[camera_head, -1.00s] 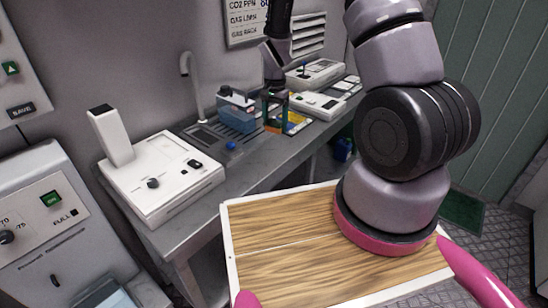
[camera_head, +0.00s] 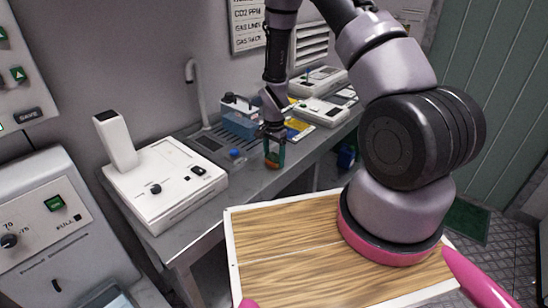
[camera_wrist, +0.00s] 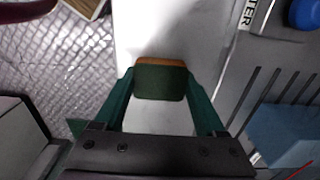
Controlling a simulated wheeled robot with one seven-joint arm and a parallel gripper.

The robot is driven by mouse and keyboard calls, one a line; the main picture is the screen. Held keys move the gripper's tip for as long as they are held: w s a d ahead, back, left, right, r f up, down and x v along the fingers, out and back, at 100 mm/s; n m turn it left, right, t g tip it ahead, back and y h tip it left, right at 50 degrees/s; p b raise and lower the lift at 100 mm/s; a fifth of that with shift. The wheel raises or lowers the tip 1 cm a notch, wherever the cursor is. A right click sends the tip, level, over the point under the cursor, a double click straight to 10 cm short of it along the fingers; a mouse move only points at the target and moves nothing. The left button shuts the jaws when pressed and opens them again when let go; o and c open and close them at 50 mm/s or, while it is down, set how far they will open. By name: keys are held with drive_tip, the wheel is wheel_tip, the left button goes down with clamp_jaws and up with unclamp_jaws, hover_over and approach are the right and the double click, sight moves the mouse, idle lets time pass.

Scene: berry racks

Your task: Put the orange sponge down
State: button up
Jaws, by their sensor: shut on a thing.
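The orange sponge (camera_head: 272,165) is held low in my gripper (camera_head: 273,152), near the front edge of the grey metal counter (camera_head: 250,172). In the wrist view the sponge (camera_wrist: 160,63) shows a dark green face with an orange rim, between the two green fingers of my gripper (camera_wrist: 160,92). The fingers are shut on its sides. The bright counter top (camera_wrist: 190,35) lies beneath it. I cannot tell whether the sponge touches the counter.
A blue container (camera_head: 240,112) stands by the slotted drain, behind and left of my gripper. A blue knob (camera_head: 236,153) and a white device (camera_head: 165,180) are to the left. White instruments (camera_head: 322,110) stand at the right. The counter's front edge drops to the floor (camera_wrist: 60,60).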

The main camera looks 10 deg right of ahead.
drive_tip(key=o, duration=1.3)
drive_tip(key=shift+f, duration=0.1)
drive_tip(key=shift+c, duration=0.2)
